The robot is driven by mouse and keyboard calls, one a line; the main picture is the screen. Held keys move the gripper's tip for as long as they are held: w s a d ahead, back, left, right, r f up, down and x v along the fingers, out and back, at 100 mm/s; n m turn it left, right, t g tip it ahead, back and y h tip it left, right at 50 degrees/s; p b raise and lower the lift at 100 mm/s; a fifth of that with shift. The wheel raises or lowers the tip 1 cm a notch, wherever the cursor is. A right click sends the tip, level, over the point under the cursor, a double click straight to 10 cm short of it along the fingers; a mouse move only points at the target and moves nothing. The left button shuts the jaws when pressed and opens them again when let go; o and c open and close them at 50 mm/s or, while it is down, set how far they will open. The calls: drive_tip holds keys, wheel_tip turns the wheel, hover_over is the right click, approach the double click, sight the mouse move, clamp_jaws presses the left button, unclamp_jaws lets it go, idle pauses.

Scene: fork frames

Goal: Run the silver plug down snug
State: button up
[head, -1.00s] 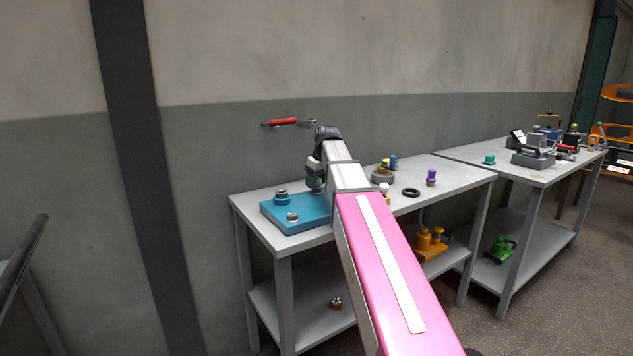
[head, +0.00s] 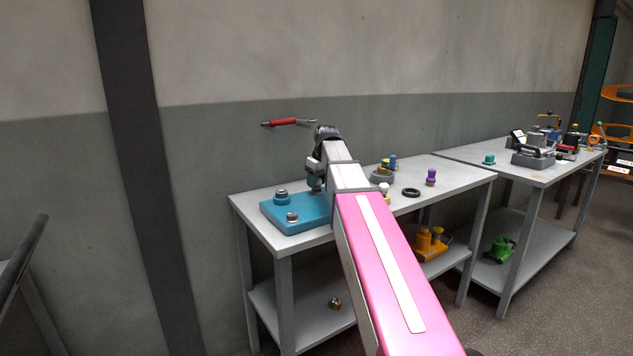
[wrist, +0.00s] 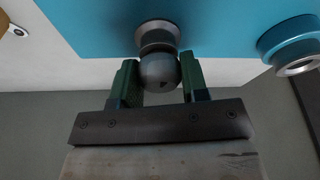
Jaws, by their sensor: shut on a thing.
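The silver plug (wrist: 158,42) shows in the wrist view as a dark silver-grey round knob on a flared collar, against the blue plate (wrist: 95,22). My gripper (wrist: 159,78) has its two green fingers shut on either side of the knob. Whether the collar sits flush on the plate is hidden by the knob. In the head view my gripper (head: 316,184) is over the right rear part of the blue plate (head: 310,215), pointing down; the plug is mostly hidden there.
A teal boss with a silver top (head: 281,195) and a low silver fitting (head: 292,217) stand on the plate. A black ring (head: 411,192) and a purple knob (head: 431,177) stand to the right on the grey bench. A red-handled piece (head: 281,122) shows beside my wrist.

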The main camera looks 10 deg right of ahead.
drive_tip(key=shift+m, duration=0.8)
drive_tip(key=shift+m+h, duration=0.4)
drive_tip(key=shift+m, duration=0.5)
drive_tip(key=shift+m, duration=0.4)
drive_tip(key=o, duration=0.8)
